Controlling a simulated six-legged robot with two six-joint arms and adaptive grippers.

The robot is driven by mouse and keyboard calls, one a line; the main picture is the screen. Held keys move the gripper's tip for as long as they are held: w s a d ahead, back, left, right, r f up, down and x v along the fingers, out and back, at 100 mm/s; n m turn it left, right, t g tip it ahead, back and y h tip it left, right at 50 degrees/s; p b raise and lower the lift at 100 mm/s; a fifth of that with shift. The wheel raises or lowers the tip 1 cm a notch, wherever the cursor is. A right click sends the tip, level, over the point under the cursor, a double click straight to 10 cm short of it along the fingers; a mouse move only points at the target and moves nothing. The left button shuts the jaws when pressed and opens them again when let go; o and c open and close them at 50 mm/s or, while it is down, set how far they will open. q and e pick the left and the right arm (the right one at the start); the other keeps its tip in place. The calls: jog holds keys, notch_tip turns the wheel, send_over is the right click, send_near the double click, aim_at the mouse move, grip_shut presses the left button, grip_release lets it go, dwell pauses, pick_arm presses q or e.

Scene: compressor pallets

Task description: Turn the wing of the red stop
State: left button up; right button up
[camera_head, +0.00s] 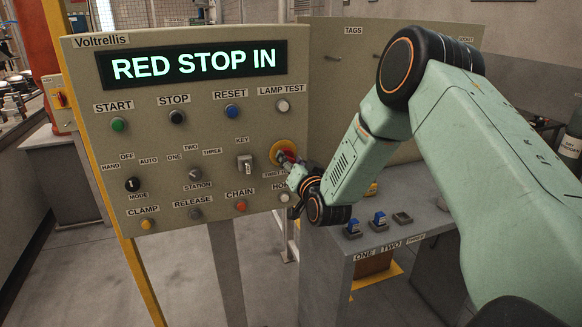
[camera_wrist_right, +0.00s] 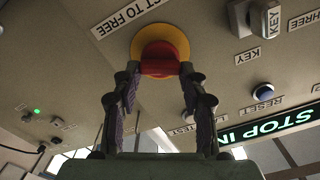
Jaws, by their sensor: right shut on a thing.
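The red stop (camera_head: 289,156) sits in a round yellow collar (camera_head: 282,148) at the right side of the grey Voltrellis panel (camera_head: 216,112). My right gripper (camera_head: 293,166) reaches it from the right and hides part of it. In the right wrist view, the red stop (camera_wrist_right: 160,62) lies between the two fingertips of my right gripper (camera_wrist_right: 160,76), which is shut on it. The yellow collar (camera_wrist_right: 160,34) shows behind it. The lit display (camera_head: 192,64) reads RED STOP IN. My left gripper is not in view.
The white HOLD button (camera_head: 284,197), the key switch (camera_head: 244,163) and the red CHAIN button (camera_head: 240,205) are close to my right gripper. A grey bench (camera_head: 335,262) with blue pieces (camera_head: 352,226) stands below right. A TAGS board (camera_head: 345,100) stands behind.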

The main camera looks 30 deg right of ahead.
jog(key=shift+m+b, duration=0.35)
jog(key=shift+m, duration=0.55)
jog(key=o, duration=1.2)
jog(key=shift+c, duration=0.2)
jog(key=v, duration=1.2)
jog(key=shift+r, duration=0.1)
